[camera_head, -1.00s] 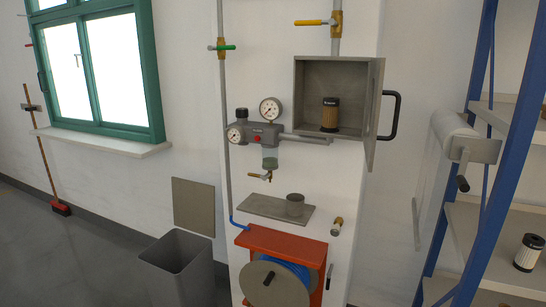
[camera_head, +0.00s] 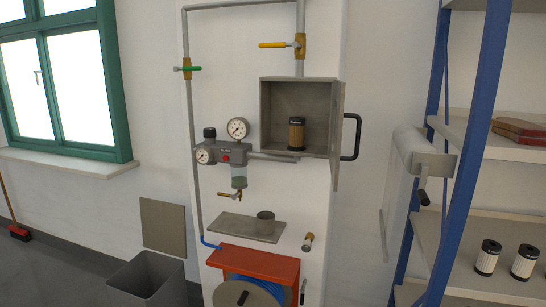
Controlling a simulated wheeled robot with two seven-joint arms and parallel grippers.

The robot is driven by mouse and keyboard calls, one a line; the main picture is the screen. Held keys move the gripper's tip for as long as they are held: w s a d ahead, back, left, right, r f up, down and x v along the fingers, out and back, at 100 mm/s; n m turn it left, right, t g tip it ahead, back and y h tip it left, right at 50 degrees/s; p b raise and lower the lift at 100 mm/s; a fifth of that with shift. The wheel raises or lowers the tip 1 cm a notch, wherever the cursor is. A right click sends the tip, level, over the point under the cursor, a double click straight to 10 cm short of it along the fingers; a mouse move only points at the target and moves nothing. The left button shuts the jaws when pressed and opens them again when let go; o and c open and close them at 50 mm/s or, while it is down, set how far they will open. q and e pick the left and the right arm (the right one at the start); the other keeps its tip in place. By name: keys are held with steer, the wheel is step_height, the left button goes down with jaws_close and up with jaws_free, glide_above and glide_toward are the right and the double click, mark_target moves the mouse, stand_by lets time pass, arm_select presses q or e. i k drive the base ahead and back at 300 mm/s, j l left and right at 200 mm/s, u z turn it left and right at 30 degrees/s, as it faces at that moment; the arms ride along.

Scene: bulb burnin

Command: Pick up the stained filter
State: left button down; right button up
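A stained brown filter (camera_head: 296,135) with a dark top cap stands upright inside an open grey wall box (camera_head: 263,112). The box's door (camera_head: 341,140) with a black handle stands swung open to the right. Two cleaner white filters with black caps, the left one (camera_head: 487,257) and the right one (camera_head: 524,262), stand on a shelf at the right. Neither of my grippers shows in the head view.
A small grey shelf (camera_head: 228,226) with a grey cup (camera_head: 265,223) is below the gauges (camera_head: 238,129). A red hose reel stand (camera_head: 258,257) and an open bin (camera_head: 150,280) are lower. A blue-framed rack (camera_head: 455,160) and paper roll (camera_head: 420,150) stand right.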

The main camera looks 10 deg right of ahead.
mark_target(297, 125)
steer(key=i+l, duration=0.1)
steer(key=l, duration=0.4)
steer(key=i+l+u, duration=0.15)
steer(key=l, duration=0.8)
steer(key=i+u, duration=0.05)
